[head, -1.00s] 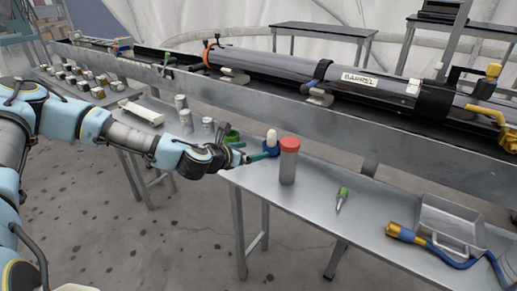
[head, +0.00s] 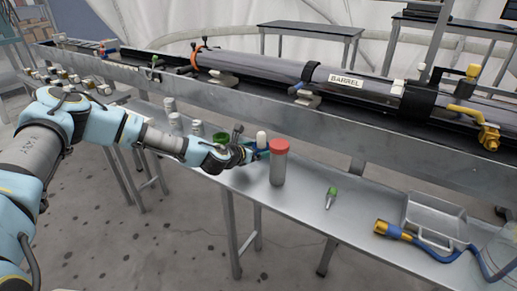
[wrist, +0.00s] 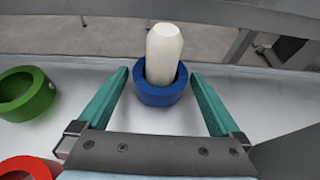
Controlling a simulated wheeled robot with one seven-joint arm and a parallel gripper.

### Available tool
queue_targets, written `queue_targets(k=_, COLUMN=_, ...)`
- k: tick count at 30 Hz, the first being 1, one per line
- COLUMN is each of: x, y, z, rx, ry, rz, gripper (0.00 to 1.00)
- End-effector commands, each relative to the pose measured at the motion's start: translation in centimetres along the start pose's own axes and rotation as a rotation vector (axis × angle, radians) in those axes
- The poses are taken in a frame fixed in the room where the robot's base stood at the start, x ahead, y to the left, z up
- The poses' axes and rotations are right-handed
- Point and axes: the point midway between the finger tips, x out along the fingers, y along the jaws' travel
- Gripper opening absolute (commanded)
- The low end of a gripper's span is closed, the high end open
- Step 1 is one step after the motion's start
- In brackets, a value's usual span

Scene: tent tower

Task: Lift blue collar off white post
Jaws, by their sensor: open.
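The white post (wrist: 163,52) stands upright on the bench in the wrist view, and its rounded top also shows in the head view (head: 262,139). The blue collar (wrist: 161,94) sits around the lower part of the post. My gripper (wrist: 158,75) is open, with one teal finger on each side of the collar. The fingertips are level with the collar, and gaps show between fingers and collar. In the head view my gripper (head: 258,153) reaches the post from the left, and the collar is mostly hidden there.
A green ring (wrist: 25,94) and a red ring (wrist: 25,168) lie to the left in the wrist view. A red-capped grey cylinder (head: 278,165) stands just right of the post. A green-topped tool (head: 330,197) lies further right. The long barrel rig (head: 320,75) runs behind the bench.

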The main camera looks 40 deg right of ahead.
Motion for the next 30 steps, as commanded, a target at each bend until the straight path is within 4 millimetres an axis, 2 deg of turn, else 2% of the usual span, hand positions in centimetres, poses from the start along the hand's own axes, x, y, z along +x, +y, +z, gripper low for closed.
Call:
queue_targets(k=3, x=-0.01, y=0.0, z=-0.01, rx=0.0, ry=0.0, rz=0.0, gripper=0.99)
queue_targets(k=26, x=-0.04, y=0.02, z=0.01, rx=0.001, ry=0.0, rz=0.0, gripper=0.14)
queue_targets(k=27, x=-0.04, y=0.02, z=0.01, rx=0.001, ry=0.0, rz=0.0, gripper=0.71)
queue_targets(k=30, x=-0.04, y=0.02, z=0.01, rx=0.001, ry=0.0, rz=0.0, gripper=0.6)
